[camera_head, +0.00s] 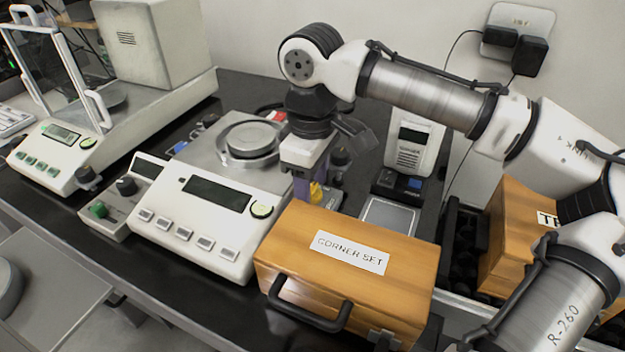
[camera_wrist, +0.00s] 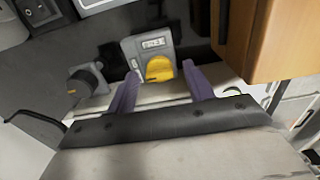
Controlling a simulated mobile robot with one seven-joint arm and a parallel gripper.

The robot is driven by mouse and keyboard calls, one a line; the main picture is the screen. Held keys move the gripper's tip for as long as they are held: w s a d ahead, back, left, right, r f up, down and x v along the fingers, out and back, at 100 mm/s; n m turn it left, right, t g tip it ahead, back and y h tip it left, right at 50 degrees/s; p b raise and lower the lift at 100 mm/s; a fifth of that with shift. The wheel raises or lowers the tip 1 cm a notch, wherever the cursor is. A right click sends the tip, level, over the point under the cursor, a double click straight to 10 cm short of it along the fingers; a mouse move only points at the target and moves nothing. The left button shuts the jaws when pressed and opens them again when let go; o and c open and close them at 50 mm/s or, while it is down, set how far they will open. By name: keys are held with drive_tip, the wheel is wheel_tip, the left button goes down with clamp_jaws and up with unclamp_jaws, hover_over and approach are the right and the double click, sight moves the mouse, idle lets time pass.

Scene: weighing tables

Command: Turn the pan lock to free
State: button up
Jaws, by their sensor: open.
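The pan lock is a yellow knob (camera_wrist: 160,69) on a small grey block (camera_wrist: 133,46) with a white label too small to read. In the head view a bit of the yellow knob (camera_head: 316,193) shows beside my gripper (camera_head: 304,190), just right of the balance (camera_head: 202,212). In the wrist view the two purple fingers of my gripper (camera_wrist: 160,72) are open, one on each side of the knob. The knob appears between the fingertips; I cannot tell whether either finger touches it. Nothing is held.
A wooden box marked CORNER SET (camera_head: 400,285) stands close on the right and also fills the right of the wrist view (camera_wrist: 280,40). A dark knob (camera_wrist: 82,82) sits left of the fingers. A white display unit (camera_head: 411,150) stands behind. A glass-sided balance (camera_head: 60,145) is far left.

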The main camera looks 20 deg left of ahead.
sight(312, 187)
drive_tip(key=shift+c, duration=0.4)
drive_tip(key=c, duration=0.9)
drive_tip(key=shift+r+m+p, duration=0.25)
drive_tip(key=shift+m+p, duration=0.35)
drive_tip(key=shift+p, duration=0.25)
drive_tip(key=shift+f+m+p, duration=0.2)
drive_tip(key=shift+m+p, duration=0.35)
drive_tip(key=shift+m, duration=0.35)
drive_tip(key=o, duration=1)
wheel_tip(312, 187, up, 14)
drive_tip(key=shift+f+p, duration=0.1)
drive_tip(key=shift+p, duration=0.6)
